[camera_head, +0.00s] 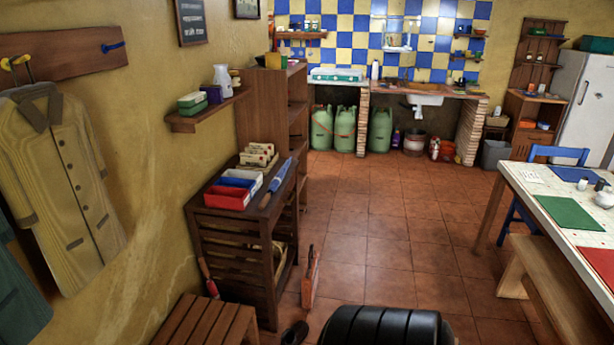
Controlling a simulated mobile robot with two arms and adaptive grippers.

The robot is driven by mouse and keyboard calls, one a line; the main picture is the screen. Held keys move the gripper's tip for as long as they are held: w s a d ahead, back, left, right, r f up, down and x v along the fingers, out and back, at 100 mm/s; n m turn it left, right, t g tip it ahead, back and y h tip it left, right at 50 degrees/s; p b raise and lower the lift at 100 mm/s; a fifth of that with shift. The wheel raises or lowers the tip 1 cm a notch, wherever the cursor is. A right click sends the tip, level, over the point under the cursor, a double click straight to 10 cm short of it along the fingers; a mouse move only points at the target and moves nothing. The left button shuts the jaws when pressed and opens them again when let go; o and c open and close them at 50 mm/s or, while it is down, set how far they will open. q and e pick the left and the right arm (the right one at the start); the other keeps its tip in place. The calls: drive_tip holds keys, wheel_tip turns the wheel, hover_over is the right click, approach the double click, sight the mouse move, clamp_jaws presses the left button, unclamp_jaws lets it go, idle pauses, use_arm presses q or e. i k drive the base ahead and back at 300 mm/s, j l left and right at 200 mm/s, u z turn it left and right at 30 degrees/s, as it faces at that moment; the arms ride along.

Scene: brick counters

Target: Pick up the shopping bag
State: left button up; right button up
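A narrow orange-red upright item (311,278) stands on the tiled floor just right of the dark wooden rack. It has what looks like a handle at its top and may be the shopping bag seen edge-on; I cannot tell for sure. Neither of my grippers shows in the head view.
A slatted wooden bench (208,322) and the dark wooden rack (237,245) with small boxes stand at left. A table (540,205) and wooden bench (560,290) stand at right. Open tiled floor (400,230) runs between them toward the brick counters (470,130).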

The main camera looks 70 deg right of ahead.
sight(310, 278)
drive_tip(key=z, duration=2.25)
drive_tip(key=u, duration=0.35)
drive_tip(key=i+l+u, duration=0.2)
drive_tip(key=u, duration=0.2)
drive_tip(key=i+l+u, duration=0.2)
drive_tip(key=u, duration=0.15)
drive_tip(key=i+l+u, duration=0.1)
drive_tip(key=l+u, duration=0.3)
